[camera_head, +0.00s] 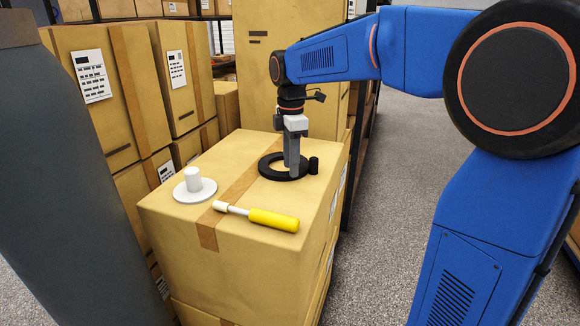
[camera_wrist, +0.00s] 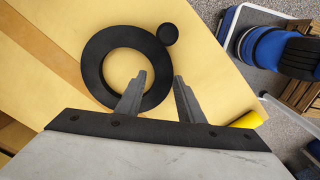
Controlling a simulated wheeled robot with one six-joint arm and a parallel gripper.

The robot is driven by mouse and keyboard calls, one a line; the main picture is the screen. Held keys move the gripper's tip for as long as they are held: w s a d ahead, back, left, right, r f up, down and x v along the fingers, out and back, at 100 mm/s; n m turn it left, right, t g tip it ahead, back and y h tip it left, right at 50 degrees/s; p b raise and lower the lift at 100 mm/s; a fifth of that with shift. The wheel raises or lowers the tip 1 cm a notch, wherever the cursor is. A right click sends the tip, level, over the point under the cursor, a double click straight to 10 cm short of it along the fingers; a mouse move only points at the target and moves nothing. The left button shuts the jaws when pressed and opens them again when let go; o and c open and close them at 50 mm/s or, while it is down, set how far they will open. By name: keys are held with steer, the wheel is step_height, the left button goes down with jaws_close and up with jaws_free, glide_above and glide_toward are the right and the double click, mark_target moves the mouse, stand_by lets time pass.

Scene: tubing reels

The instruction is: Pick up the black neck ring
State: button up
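The black neck ring (camera_head: 265,167) lies flat on top of a cardboard box. It also shows in the wrist view (camera_wrist: 92,62) as a wide flat ring with a round hole. My gripper (camera_head: 292,168) points down over the ring's right side. In the wrist view my gripper (camera_wrist: 160,77) is open. Its left finger overlaps the hole and band, and its right finger is just outside the ring, so the right part of the band shows between the tips. I cannot tell whether the fingers touch it.
A small black cylinder (camera_head: 313,165) stands close beside the ring. A yellow-handled tool (camera_head: 272,220) and a white flanged spool (camera_head: 194,187) are on the same box (camera_head: 165,222). Stacked boxes (camera_head: 135,95) rise to the left.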

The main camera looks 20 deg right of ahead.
steer(key=shift+f, duration=0.7)
steer(key=shift+c, duration=0.6)
jaws_close()
